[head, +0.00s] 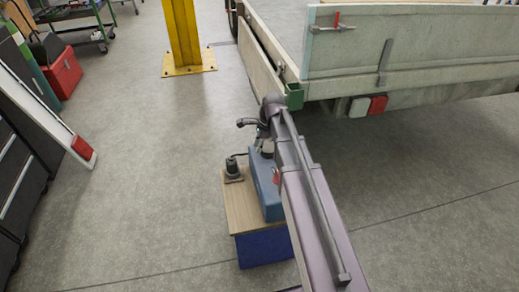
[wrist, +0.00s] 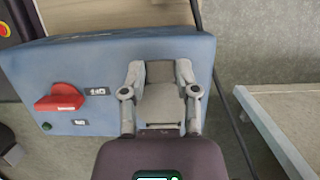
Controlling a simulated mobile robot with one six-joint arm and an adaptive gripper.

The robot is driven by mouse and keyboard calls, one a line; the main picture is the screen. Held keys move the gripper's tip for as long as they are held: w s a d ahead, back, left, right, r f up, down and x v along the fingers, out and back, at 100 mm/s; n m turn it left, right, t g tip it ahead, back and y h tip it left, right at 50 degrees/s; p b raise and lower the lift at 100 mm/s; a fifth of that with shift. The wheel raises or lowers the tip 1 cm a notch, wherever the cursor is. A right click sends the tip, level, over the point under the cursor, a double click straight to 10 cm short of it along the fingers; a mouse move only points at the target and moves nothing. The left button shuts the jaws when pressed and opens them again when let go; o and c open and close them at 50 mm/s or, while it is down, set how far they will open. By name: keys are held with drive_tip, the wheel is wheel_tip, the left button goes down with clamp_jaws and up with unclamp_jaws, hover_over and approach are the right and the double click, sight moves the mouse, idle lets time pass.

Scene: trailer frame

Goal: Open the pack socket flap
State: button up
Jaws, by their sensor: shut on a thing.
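The blue pack (head: 265,185) stands on a small wooden-topped stand, partly hidden behind my arm in the head view. In the wrist view, the blue pack (wrist: 85,70) fills the middle, with a red rotary switch (wrist: 60,103) and small dark labels on its face. The grey socket flap (wrist: 160,108) is on the right part of this face. My gripper (wrist: 160,74) is over it, one finger at each side, shut on the flap. How far the flap is swung is hard to tell.
A dark plug-like part with a cable (head: 232,168) stands on the wooden top (head: 240,207), left of the pack. The trailer bed (head: 400,55) is at the upper right, a yellow post (head: 183,35) behind.

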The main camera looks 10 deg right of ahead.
drive_tip(key=shift+r, duration=0.15)
drive_tip(key=shift+d+r+p, duration=0.1)
drive_tip(key=shift+r+p, duration=0.55)
drive_tip(key=shift+p, duration=0.15)
drive_tip(key=shift+r, duration=0.2)
drive_tip(key=c, duration=0.3)
drive_tip(key=shift+r+p, duration=0.15)
drive_tip(key=shift+p, duration=0.2)
clamp_jaws()
drive_tip(key=shift+d+r+p, duration=0.1)
drive_tip(key=shift+r+p, duration=0.2)
drive_tip(key=shift+p+v, duration=1.35)
drive_tip(key=shift+r, duration=0.1)
drive_tip(key=shift+r+p, duration=1.35)
drive_tip(key=shift+p, duration=0.05)
